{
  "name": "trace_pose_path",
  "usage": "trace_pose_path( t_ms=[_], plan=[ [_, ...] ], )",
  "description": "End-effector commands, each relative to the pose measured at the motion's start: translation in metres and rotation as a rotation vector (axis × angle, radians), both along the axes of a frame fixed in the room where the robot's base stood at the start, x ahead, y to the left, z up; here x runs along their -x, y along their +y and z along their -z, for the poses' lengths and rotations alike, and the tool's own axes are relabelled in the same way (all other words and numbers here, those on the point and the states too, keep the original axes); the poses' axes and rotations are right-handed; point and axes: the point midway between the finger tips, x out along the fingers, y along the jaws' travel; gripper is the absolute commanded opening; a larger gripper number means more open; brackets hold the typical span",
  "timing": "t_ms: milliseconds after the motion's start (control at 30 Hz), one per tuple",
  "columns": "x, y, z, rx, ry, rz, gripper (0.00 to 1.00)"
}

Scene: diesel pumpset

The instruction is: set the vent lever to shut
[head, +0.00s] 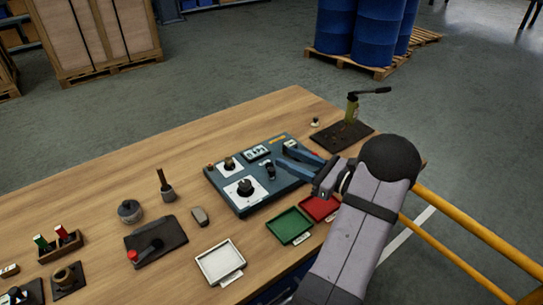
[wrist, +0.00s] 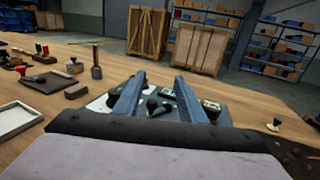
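A blue-grey control panel (head: 235,205) lies on the wooden table with white dial plates, black knobs and a small black lever (head: 270,169) near its right side. No readable label tells me which handle is the vent lever or where shut is. My gripper (head: 285,154) is over the panel's right side, its two blue fingers apart and empty, close to the small lever. In the wrist view the open fingers (wrist: 159,80) frame the panel, with a black handle (wrist: 156,103) showing between them. Contact cannot be told.
A green tray (head: 287,226), a red tray (head: 319,208) and a white tray (head: 220,262) lie in front of the panel. A plate with a red-tipped lever (head: 150,250) lies to the left. A hand pump (head: 352,108) stands at the back right. Bare table lies behind the panel.

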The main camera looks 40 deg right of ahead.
Motion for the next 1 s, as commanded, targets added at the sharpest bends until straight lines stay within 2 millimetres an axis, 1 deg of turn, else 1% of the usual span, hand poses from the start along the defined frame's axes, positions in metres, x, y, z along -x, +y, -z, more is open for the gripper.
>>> trace_pose_path(
  t_ms=[33, 100, 433, 567, 767, 1000],
  plan=[
    [0.003, -0.001, -0.007, -0.004, 0.003, -0.015, 0.37],
    [0.007, -0.002, -0.006, -0.007, 0.004, -0.034, 0.37],
    [0.010, -0.001, -0.001, -0.009, 0.006, -0.053, 0.37],
    [0.010, -0.001, 0.006, -0.011, 0.007, -0.052, 0.37],
    [0.010, -0.001, 0.030, -0.013, 0.007, -0.052, 0.37],
    [0.010, -0.001, 0.069, -0.012, 0.007, -0.052, 0.37]
  ],
)
